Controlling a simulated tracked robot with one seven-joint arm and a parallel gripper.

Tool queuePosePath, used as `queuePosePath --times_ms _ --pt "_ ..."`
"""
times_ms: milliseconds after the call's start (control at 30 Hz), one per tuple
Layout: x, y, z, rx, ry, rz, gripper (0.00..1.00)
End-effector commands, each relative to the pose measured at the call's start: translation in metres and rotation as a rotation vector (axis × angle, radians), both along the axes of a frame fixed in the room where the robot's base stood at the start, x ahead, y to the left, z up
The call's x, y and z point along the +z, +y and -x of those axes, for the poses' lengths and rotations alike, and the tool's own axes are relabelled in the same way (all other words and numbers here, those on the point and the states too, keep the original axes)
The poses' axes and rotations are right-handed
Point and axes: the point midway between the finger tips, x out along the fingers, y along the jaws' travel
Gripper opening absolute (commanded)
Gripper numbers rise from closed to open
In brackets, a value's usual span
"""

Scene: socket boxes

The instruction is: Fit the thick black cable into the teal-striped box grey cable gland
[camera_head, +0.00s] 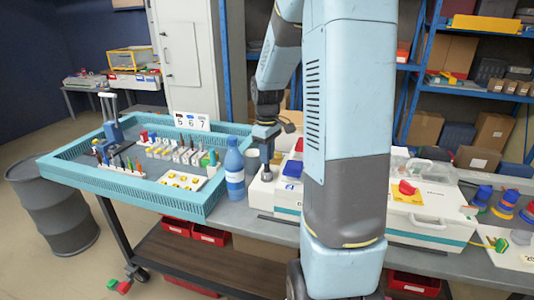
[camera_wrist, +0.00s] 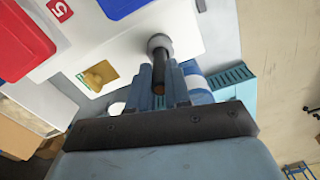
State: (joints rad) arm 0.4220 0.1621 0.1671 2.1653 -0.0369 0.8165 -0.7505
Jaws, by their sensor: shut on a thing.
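The white box (camera_wrist: 110,55) carries red and blue parts and a yellow piece by a thin teal-green edge. Its grey cable gland (camera_wrist: 160,43) is a round collar on the box's side nearest my gripper. My gripper (camera_wrist: 165,88) is shut on the thick black cable (camera_wrist: 158,74), a short dark piece with an orange-brown near end. The cable's far end meets the gland's opening in the wrist view; I cannot tell how deep it sits. In the head view my gripper (camera_head: 265,140) points down over the left end of the white box (camera_head: 262,190).
A teal tray (camera_head: 130,188) with several small parts lies further left. Another white box (camera_head: 432,215) stands to the right. My arm hides the middle of the bench.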

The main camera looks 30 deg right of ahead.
Motion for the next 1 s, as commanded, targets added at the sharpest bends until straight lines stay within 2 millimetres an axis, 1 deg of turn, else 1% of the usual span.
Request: queuePosePath --times_ms 333,867,900,1000 --pt "-0.003 0.0 0.0 0.0 0.0 0.0 0.0" --pt "-0.02 0.0 0.0 0.0 0.001 0.0 0.0" --pt "-0.02 0.0 0.0 0.0 0.001 0.0 0.2" --pt "-0.02 0.0 0.0 0.0 0.001 0.0 0.29"
